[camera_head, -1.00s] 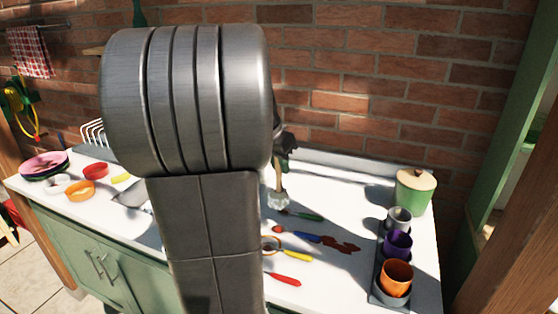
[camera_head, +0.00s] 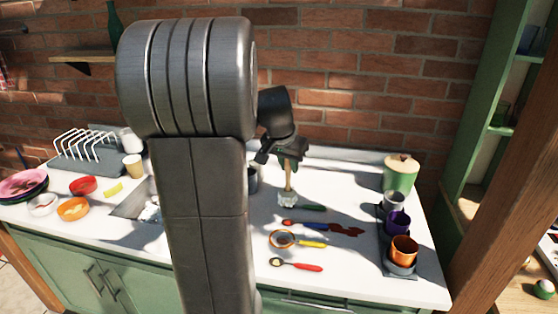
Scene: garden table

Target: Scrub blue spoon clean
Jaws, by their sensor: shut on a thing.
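The blue spoon (camera_head: 313,226) lies on the white counter. Its bowl end at left looks red, and a dark red-brown smear (camera_head: 347,231) lies by its handle's right end. My gripper (camera_head: 289,157) is shut on the wooden handle of a scrubbing brush (camera_head: 288,180), which hangs upright with its pale head down. The brush head is just behind the blue spoon's bowl end in the picture, beside a green-handled utensil (camera_head: 313,208). Whether the head touches the counter, I cannot tell.
A yellow-handled utensil (camera_head: 312,244) and a red-handled spoon (camera_head: 307,267) lie in front. A dark tray (camera_head: 393,271) with several cups stands at right, before a green canister (camera_head: 400,173). Bowls, a yellow sponge (camera_head: 113,188) and a dish rack (camera_head: 85,157) are at left. My arm hides the middle.

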